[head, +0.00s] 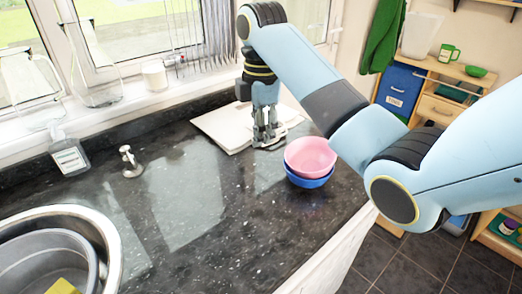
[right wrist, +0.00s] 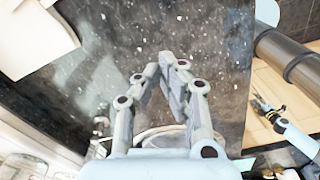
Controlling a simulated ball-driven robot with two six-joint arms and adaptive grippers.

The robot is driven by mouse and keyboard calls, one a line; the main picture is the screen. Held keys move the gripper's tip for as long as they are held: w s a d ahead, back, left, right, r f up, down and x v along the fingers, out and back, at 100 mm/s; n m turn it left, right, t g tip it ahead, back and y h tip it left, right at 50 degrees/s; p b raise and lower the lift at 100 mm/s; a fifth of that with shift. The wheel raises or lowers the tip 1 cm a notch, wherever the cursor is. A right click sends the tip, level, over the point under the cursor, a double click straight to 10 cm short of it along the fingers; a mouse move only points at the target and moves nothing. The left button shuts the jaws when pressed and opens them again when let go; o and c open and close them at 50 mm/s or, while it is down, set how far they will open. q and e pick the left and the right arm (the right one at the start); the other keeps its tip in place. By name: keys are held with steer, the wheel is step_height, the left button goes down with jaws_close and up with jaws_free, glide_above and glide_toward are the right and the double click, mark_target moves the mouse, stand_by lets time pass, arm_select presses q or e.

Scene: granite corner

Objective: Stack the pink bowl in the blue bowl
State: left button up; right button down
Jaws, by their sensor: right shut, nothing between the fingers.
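The pink bowl (head: 310,155) sits in the blue bowl (head: 309,182) on the dark counter in the head view. The pink one is slightly tilted, and the blue rim shows below it. My right gripper (head: 268,143) points down just left of and behind the bowls, apart from them. Its fingers are together and empty; they also show shut in the right wrist view (right wrist: 166,56), where I cannot make out the bowls. What looks like my left gripper (right wrist: 262,107) is small at the right of that view; its fingers are unclear.
A pale flat board or paper stack (head: 222,122) lies beside the right gripper. A metal sink (head: 108,240) with a grey basin is at lower left. A soap bottle (head: 70,157) and a tap (head: 131,162) stand near the window. The counter's front edge is right of the bowls.

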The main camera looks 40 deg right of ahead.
step_height(320, 180, down, 10)
steer(key=b, duration=0.2)
steer(key=shift+w+r+b, duration=0.15)
steer(key=shift+b, duration=0.25)
steer(key=d, duration=0.1)
steer(key=d+p, duration=0.1)
steer(key=d, duration=0.1)
steer(key=shift+s+d, duration=0.15)
steer(key=shift+s, duration=0.25)
steer(key=shift+d, duration=0.35)
steer(key=shift+s+d+r+p, duration=0.15)
steer(key=shift+s+d+p, duration=0.1)
steer(key=shift+d+p, duration=0.65)
steer(key=shift+d, duration=0.2)
steer(key=shift+f, duration=0.2)
steer(key=shift+r, duration=0.1)
arm_select(q)
steer(key=shift+s+r, duration=0.15)
steer(key=shift+s, duration=0.15)
arm_select(e)
step_height(320, 180, up, 7)
steer(key=shift+r, duration=0.15)
